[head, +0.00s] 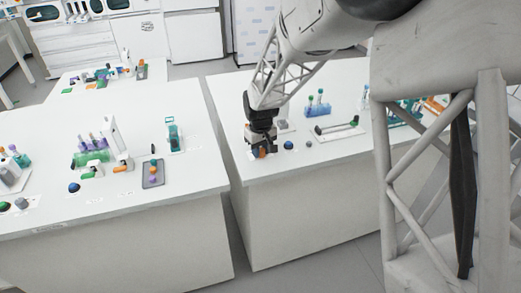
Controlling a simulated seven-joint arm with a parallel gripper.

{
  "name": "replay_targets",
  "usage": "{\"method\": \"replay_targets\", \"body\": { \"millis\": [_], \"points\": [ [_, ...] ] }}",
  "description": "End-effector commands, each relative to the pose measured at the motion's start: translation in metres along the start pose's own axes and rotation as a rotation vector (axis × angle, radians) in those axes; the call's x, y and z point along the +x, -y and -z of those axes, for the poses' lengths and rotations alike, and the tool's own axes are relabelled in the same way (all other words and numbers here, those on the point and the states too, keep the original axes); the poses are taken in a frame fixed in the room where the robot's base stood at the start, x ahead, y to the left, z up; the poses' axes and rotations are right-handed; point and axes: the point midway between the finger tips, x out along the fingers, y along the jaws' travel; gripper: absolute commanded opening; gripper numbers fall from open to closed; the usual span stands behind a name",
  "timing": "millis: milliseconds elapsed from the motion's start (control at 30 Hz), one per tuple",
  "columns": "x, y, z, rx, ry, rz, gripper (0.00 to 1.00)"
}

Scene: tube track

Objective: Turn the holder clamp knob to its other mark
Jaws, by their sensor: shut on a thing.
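My gripper (262,147) points down at the near left part of the right-hand table. It is shut on a small orange knob (262,154), which shows just below the fingers and looks like the holder clamp knob. The fingers hide most of it, and its pointer and marks cannot be made out. A pale block stands close against the gripper's left side, partly hidden.
A dark blue knob (288,145) and a grey knob (309,146) sit just right of the gripper. Behind are a white tray with a dark bar (338,130) and a blue tube rack (318,110). A gap separates this table from the left one (200,170).

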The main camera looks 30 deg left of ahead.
Motion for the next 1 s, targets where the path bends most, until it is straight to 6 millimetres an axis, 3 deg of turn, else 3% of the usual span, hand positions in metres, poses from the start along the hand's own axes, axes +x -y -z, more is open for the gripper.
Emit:
{"method": "replay_targets", "body": {
  "millis": [367,1000],
  "points": [
    [-0.0005,-0.0001,-0.0003,0.187,0.001,0.0,0.07],
    [-0.0003,-0.0013,-0.0009,0.777,0.002,0.0,0.07]
  ]
}}
